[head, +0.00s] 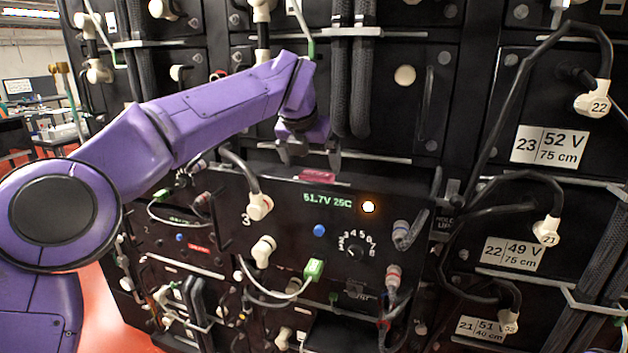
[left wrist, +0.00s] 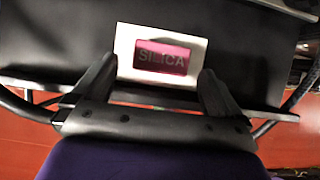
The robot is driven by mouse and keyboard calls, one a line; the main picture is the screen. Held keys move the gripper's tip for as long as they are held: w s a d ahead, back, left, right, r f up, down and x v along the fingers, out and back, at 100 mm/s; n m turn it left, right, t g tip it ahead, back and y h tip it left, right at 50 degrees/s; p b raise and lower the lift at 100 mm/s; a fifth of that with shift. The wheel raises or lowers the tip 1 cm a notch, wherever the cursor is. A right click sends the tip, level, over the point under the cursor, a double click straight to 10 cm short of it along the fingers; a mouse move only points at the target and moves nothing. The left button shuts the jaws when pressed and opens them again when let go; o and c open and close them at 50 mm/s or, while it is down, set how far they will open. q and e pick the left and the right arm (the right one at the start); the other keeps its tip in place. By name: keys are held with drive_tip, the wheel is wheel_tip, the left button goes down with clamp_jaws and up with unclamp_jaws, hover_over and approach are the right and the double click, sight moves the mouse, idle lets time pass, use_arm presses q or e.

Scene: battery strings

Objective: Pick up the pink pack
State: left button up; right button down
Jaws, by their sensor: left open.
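The pink pack (head: 317,176) lies on top of a black box with a green readout, near the middle of the head view. In the left wrist view the pink pack (left wrist: 162,57) is marked SILICA and lies on a white patch (left wrist: 125,50) on a dark surface. My left gripper (head: 307,160) is just above the pack, pointing down. Its fingers are open and empty, and in the left wrist view the gripper (left wrist: 153,88) has the pack just beyond and between its fingertips. My right gripper is not in view.
The black box (head: 285,215) has a knob, a lit orange lamp (head: 368,207) and plugged cables on its front. Behind and around it stand racks of black battery units with cables and white connectors. Labelled units (head: 549,146) are at the right. The orange floor (head: 110,310) shows at lower left.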

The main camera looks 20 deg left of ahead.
sight(316, 174)
use_arm(q)
drive_tip(key=x, duration=0.4)
drive_tip(key=shift+d+f+p, duration=0.1)
drive_tip(key=shift+d+p, duration=0.15)
drive_tip(key=shift+p, duration=0.05)
drive_tip(key=shift+a+f, duration=0.1)
drive_tip(key=shift+a, duration=0.05)
drive_tip(key=c, duration=0.9)
